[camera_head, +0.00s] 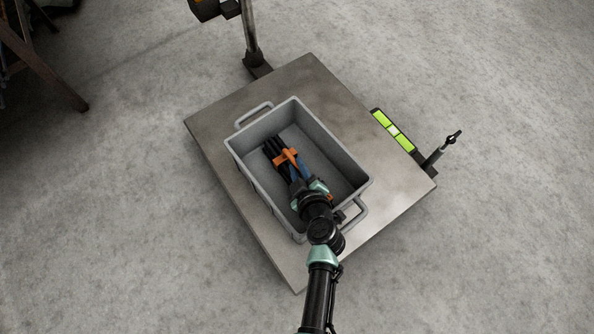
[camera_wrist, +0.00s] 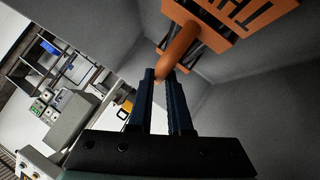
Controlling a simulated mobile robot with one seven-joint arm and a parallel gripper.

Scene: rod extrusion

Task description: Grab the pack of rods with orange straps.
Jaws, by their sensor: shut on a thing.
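The pack of rods (camera_head: 274,149), dark rods bound with an orange strap (camera_head: 286,157), is inside the grey bin (camera_head: 335,142), toward its left side. In the wrist view the orange strap piece (camera_wrist: 222,22) with dark slots is at the top, and an orange tab (camera_wrist: 180,48) sticks out from it toward me. My gripper (camera_wrist: 164,77) has its two dark blue fingers closed on the end of that tab. In the head view my gripper (camera_head: 297,172) reaches into the bin from the lower right and hides part of the pack. I cannot tell whether the pack touches the bin floor.
The bin stands on a grey metal table (camera_head: 215,110), with its walls close around my gripper. A green-and-black level (camera_head: 393,130) lies at the table's right edge beside a dark clamp-like tool (camera_head: 437,155). A metal post (camera_head: 250,40) stands at the back edge.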

